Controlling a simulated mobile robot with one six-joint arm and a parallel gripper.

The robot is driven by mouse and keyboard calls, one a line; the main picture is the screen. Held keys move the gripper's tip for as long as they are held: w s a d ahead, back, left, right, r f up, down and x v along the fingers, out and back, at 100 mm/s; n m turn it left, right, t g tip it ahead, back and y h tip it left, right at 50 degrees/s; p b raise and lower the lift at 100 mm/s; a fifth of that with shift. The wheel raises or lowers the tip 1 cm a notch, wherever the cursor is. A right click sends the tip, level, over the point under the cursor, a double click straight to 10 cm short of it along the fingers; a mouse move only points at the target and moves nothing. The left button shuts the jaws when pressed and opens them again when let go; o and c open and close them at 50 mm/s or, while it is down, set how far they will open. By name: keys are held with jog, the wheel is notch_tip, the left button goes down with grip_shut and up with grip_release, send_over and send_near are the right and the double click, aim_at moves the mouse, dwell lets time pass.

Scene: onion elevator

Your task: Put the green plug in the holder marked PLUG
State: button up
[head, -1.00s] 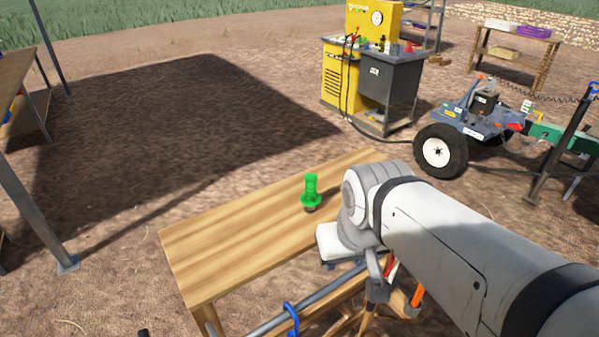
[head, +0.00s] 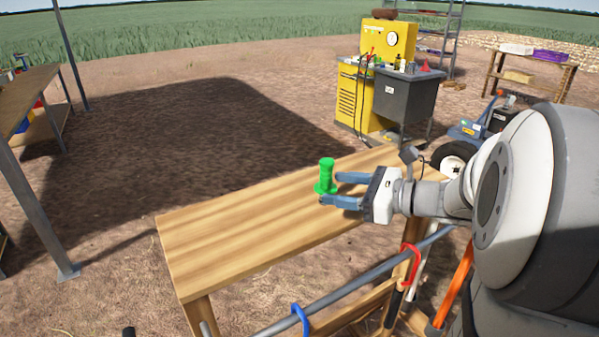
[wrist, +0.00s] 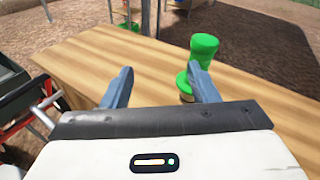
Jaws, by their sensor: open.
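The green plug (head: 326,172) stands upright on the wooden table, with a wide flange low on its body. My gripper (head: 330,188) reaches in from the right with its blue fingers apart, their tips close to the plug. In the wrist view the plug (wrist: 203,47) is at the far end of the right finger, not centred between the fingers (wrist: 161,68). That finger hides part of its lower body. The gap between the fingers shows only bare table. I cannot tell if a finger touches the plug. I cannot make out a holder marked PLUG.
The wooden table (head: 230,235) is otherwise bare. Its front has a grey rail (head: 345,293) with blue and red hooks. A yellow machine with a grey cabinet (head: 403,98) stands behind. A shelf bench (head: 35,88) is at the left, another table (head: 530,68) at the back right.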

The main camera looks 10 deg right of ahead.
aim_at(332, 168)
jog(key=w+d+m+t, duration=0.1)
jog(key=d, duration=0.1)
jog(key=w+d+m+t, duration=0.1)
jog(key=shift+w+d+r+m+b, duration=0.1)
jog(key=shift+d+m+b, duration=0.25)
jog(key=shift+m, duration=0.05)
jog(key=shift+w+d+r+t, duration=0.15)
jog(key=shift+w+d+t, duration=0.1)
jog(key=shift+t, duration=0.25)
jog(key=shift+w+a+m, duration=0.15)
jog(key=shift+w+m, duration=0.1)
jog(key=shift+m, duration=0.05)
jog(key=x, duration=0.6)
jog(key=shift+s+a+r+p, duration=0.2)
jog(key=shift+s+a+p, duration=0.05)
jog(key=shift+a+p, duration=0.15)
jog(key=shift+w+a+f, duration=0.1)
jog(key=shift+w+a, duration=0.1)
jog(key=shift+w, duration=0.15)
grip_shut()
